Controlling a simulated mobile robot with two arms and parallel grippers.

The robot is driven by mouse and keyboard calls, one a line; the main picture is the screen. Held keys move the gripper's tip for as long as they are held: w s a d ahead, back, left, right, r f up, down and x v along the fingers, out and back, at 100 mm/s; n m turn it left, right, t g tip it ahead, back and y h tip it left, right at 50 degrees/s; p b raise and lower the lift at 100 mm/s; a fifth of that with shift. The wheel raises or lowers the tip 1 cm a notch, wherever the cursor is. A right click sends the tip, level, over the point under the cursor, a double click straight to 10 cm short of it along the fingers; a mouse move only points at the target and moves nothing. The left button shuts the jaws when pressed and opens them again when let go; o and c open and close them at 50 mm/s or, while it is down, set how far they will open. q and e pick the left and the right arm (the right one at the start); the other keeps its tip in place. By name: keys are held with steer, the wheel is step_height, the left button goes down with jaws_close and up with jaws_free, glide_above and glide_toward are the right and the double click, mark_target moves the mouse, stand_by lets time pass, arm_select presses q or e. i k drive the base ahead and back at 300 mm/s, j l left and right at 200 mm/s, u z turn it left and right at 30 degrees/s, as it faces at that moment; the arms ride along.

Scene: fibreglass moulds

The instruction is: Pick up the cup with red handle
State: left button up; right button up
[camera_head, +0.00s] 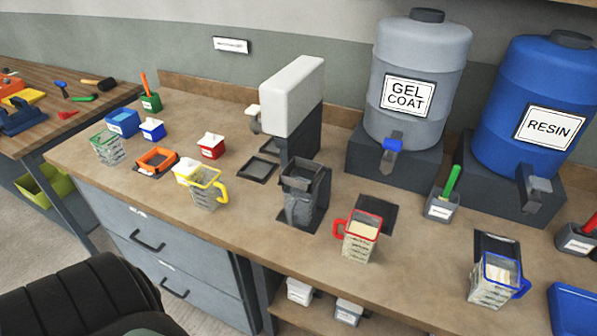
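The cup with the red handle (360,242) stands upright on the workbench, right of centre and close to the front edge. It is clear with a red rim, and its handle points left. Something pale cream shows inside it. A flat dark pad (376,213) lies just behind it. Neither of my grippers is in view. A black ribbed part at the lower left looks like part of my arm, well away from the cup.
Similar cups stand near: a yellow-handled one (207,190), a blue-handled one (492,280) and a green-rimmed one (107,150). A dark grey holder (298,205) stands left of the red-handled cup. Behind are a grey gel coat drum (420,50) and a blue resin drum (530,75).

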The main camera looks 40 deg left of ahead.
mark_target(362, 229)
steer(key=u, duration=0.75)
steer(key=z, duration=1.6)
steer(key=u, duration=1.6)
